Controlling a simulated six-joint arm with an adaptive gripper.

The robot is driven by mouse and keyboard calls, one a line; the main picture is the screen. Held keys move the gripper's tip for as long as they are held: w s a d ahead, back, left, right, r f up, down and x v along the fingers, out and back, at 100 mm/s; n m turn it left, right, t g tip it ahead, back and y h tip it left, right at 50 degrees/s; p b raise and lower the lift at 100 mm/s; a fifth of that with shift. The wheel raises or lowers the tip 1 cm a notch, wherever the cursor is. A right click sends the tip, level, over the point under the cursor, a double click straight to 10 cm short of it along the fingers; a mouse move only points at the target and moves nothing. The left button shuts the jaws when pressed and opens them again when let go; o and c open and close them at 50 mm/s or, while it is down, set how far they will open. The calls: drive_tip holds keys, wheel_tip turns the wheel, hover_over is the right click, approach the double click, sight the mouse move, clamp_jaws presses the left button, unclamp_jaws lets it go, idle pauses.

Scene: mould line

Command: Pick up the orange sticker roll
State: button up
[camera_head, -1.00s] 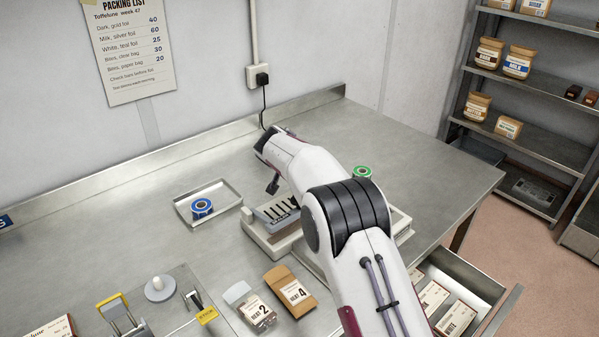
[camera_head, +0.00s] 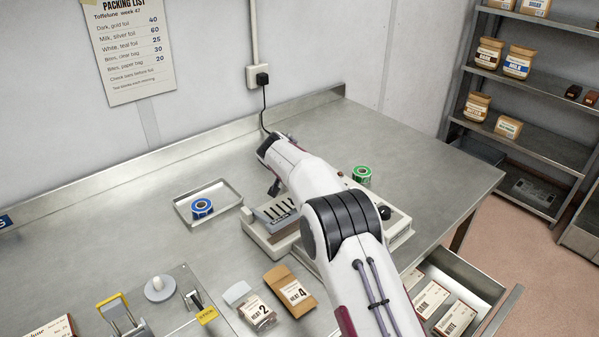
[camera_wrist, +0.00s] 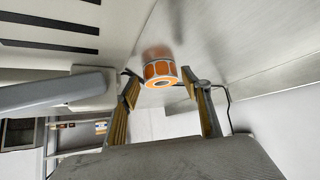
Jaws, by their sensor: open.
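The orange sticker roll (camera_wrist: 160,70) shows in the wrist view, with orange labels on a pale backing. It stands on the grey metal worktop, and a blurred reflection lies behind it. My gripper (camera_wrist: 159,86) is open, with one yellow-padded finger on each side of the roll near the tips. I cannot tell whether either finger touches it. In the head view the orange roll is hidden behind my arm, and my gripper is mostly hidden too.
A blue roll (camera_head: 202,207) sits in a shallow metal tray (camera_head: 232,187). A green roll (camera_head: 362,174) is right of my arm. A slotted pale machine (camera_head: 262,237) stands close by my arm. A cable (camera_head: 264,112) hangs at the wall. The back right worktop is clear.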

drive_tip(key=shift+x, duration=1.1)
drive_tip(key=c, duration=0.8)
